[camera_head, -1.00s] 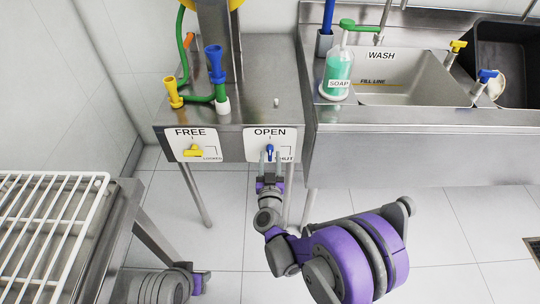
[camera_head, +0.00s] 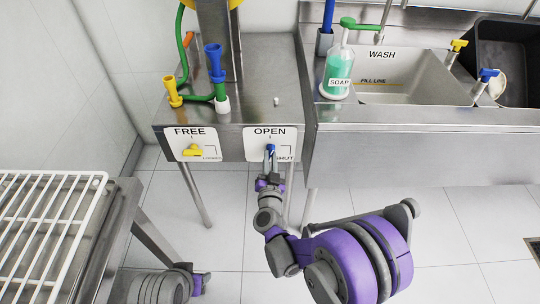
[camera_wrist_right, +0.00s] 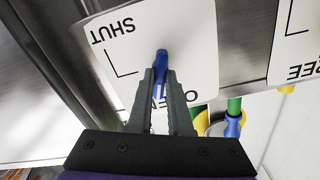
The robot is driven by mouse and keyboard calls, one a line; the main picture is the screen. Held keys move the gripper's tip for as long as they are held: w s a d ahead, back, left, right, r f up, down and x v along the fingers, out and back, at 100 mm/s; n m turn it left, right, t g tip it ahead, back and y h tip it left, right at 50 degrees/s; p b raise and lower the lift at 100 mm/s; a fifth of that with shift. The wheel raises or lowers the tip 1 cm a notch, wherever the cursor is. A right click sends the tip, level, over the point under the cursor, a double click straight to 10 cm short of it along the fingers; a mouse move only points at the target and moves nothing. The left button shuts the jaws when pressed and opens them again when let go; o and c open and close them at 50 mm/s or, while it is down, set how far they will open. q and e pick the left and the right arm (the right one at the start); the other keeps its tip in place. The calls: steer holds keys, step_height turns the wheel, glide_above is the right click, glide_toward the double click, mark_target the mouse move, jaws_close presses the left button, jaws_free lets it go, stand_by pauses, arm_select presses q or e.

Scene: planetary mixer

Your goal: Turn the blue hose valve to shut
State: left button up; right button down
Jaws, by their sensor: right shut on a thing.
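The blue hose valve handle (camera_head: 270,150) sits on a white plate (camera_head: 258,133) marked OPEN at the top and SHUT at the lower right. The handle looks upright, in line with the OPEN mark, not turned toward SHUT. My right gripper (camera_head: 269,162) reaches up to it from below and is shut on it. In the right wrist view the blue handle (camera_wrist_right: 161,62) shows between the two grey fingers (camera_wrist_right: 161,88), which hide part of it and part of the word OPEN.
A yellow valve (camera_head: 193,150) on a FREE plate sits left of the blue one. Green hose fittings (camera_head: 213,80) stand on the steel top. A soap bottle (camera_head: 337,75) and a sink (camera_head: 405,70) are at the right. A wire rack (camera_head: 50,235) is at lower left.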

stand_by(0.3)
steer(key=m, duration=0.5)
steer(key=shift+m+b, duration=0.3)
steer(key=shift+m, duration=0.5)
steer(key=m, duration=0.3)
steer(key=m, duration=0.4)
steer(key=c, duration=0.7)
jaws_free()
